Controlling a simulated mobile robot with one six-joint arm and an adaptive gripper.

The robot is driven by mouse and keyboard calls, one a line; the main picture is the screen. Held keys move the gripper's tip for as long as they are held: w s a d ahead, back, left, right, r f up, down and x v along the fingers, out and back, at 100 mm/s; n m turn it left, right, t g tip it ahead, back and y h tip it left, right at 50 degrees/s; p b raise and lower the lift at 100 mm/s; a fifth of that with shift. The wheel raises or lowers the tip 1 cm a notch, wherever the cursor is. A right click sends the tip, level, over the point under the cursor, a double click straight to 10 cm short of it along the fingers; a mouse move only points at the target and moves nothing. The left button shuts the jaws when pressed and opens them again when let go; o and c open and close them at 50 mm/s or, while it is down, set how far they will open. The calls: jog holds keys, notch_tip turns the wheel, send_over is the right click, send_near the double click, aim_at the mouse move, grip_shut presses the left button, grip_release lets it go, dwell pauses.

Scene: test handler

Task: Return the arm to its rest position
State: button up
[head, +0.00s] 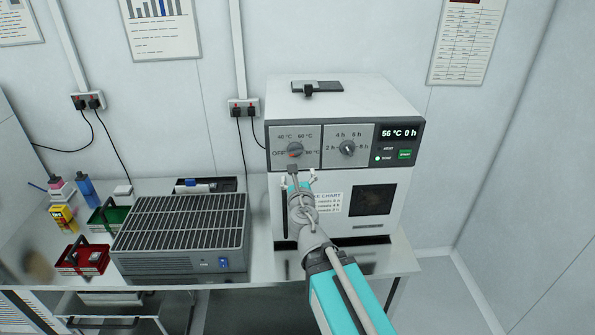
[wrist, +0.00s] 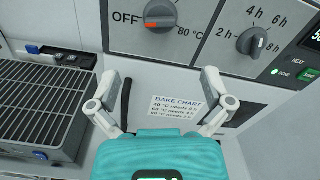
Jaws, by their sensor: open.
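My gripper (head: 302,176) is at the front of the white oven (head: 345,100), just below its control panel. In the wrist view its two fingers (wrist: 160,76) stand wide apart with nothing between them. The temperature knob (head: 294,150) with an orange pointer is just above the fingers. My arm reaches up from the bottom of the head view and hides part of the oven door. I cannot tell whether a finger touches the oven.
The time knob (head: 347,148) and a display (head: 399,133) reading 56 °C 0 h are to the right. A bake chart (wrist: 177,107) is on the door. A grilled grey unit (head: 180,235) stands left on the bench, beside red (head: 84,261) and green (head: 108,219) trays. The right floor is clear.

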jog(key=s+d+f+m+g+h+b, duration=0.2)
jog(key=d+f+m+g+h+b, duration=0.15)
jog(key=d+f+m, duration=0.65)
jog(key=s+d+f+m+g+h+b, duration=0.2)
jog(key=d+f+m+g+h+b, duration=0.25)
jog(key=m, duration=0.95)
jog(key=s+f+m+g+y+b, duration=0.3)
jog(key=s+f+m+g+y, duration=0.4)
jog(key=f+m, duration=0.8)
jog(key=shift+s+a+m+g, duration=0.25)
jog(key=shift+s+g, duration=1.25)
jog(key=shift+s, duration=1.4)
jog(key=shift+d+f, duration=0.1)
